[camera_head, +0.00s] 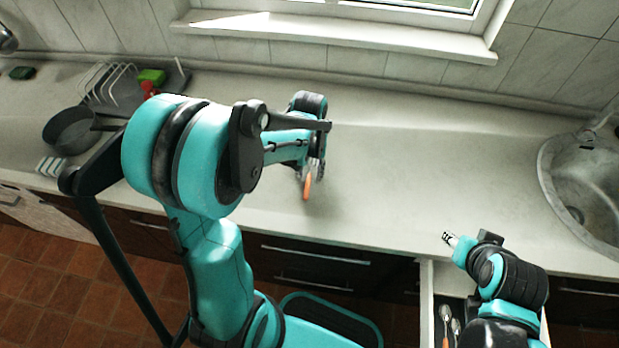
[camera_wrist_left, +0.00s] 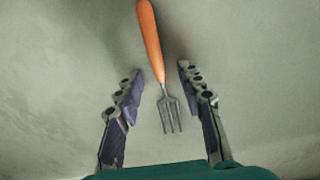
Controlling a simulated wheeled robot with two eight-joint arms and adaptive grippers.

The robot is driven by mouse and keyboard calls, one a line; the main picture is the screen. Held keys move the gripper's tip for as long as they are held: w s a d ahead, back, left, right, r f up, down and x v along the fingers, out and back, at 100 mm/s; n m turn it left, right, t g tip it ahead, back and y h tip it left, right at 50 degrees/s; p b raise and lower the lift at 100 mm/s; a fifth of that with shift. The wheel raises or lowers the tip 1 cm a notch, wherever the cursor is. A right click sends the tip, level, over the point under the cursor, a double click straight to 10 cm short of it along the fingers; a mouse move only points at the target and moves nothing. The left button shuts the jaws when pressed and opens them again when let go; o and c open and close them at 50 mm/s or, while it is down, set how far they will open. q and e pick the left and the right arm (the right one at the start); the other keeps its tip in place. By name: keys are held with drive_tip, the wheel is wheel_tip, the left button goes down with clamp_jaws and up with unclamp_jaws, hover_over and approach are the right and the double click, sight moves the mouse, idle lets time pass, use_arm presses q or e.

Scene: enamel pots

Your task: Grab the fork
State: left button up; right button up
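The fork (camera_head: 307,187) has an orange handle and shows on the pale countertop below my left gripper (camera_head: 312,172). In the left wrist view the fork (camera_wrist_left: 151,42) has its handle toward the top and its grey tines toward me. My left gripper (camera_wrist_left: 160,76) is open, with one finger on each side of the fork's neck and tines. Neither finger touches it. In the head view my left arm and gripper hide part of the fork. My right gripper (camera_head: 450,239) is at the counter's front edge, above an open drawer; its finger opening is unclear.
The open drawer (camera_head: 426,290) at lower right holds spoon-like utensils (camera_head: 446,315). A sink (camera_head: 590,185) is at the right. A dark pan (camera_head: 70,130) and a dish rack (camera_head: 108,82) stand at the left. The middle of the countertop (camera_head: 430,160) is clear.

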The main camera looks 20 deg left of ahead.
use_arm(q)
drive_tip(key=shift+s+r, duration=0.1)
drive_tip(key=shift+c, duration=1.3)
clamp_jaws()
